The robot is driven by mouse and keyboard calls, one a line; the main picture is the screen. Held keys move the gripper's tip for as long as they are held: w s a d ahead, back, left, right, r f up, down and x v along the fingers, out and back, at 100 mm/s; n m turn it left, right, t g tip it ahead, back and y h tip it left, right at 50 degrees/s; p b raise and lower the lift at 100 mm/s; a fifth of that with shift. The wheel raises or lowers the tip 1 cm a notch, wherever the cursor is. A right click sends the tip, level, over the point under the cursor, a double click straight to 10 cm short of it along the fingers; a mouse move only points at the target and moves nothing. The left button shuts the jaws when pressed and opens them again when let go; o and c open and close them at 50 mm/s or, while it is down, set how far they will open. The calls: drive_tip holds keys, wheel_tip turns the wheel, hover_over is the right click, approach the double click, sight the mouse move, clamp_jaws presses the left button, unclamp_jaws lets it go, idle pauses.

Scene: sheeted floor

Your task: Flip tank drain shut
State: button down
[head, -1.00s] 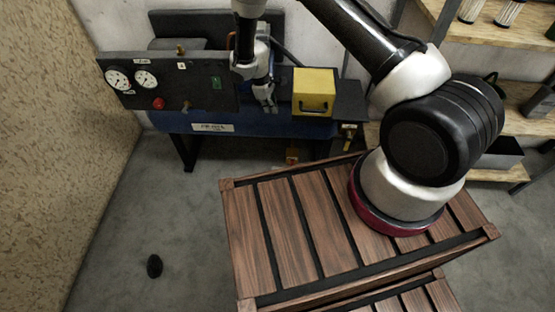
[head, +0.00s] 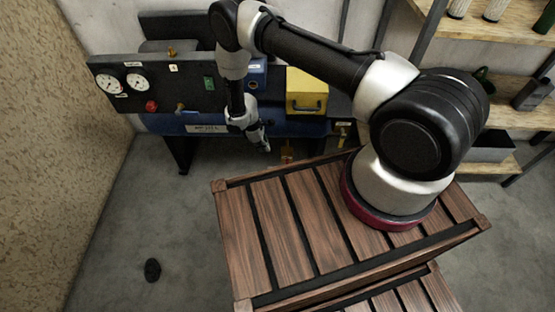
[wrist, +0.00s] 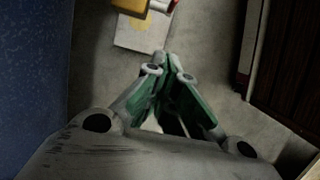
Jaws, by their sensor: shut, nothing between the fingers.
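The blue tank (head: 285,127) lies under a dark panel; its side fills the left of the wrist view (wrist: 30,80). A small orange part (head: 287,152), perhaps the drain, shows low below the tank. In the wrist view a red and yellow fitting (wrist: 142,8) stands above a pale plate (wrist: 140,36), cut off by the top edge. My gripper (head: 264,146) points down in front of the tank, just left of the orange part. In the wrist view my gripper (wrist: 168,73) is shut and empty, its tips short of the plate. The drain lever's position cannot be told.
A slatted wooden crate top (head: 290,225) stands close in front. A yellow box (head: 307,92) sits above the tank, and gauges and a red knob (head: 151,106) are on the panel (head: 185,95). Shelves (head: 490,20) stand right. Floor at left is clear except a dark object (head: 152,270).

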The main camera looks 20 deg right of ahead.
drive_tip(key=s+d+f, duration=0.2)
drive_tip(key=d+f, duration=0.4)
drive_tip(key=f, duration=0.2)
drive_tip(key=shift+f, duration=0.3)
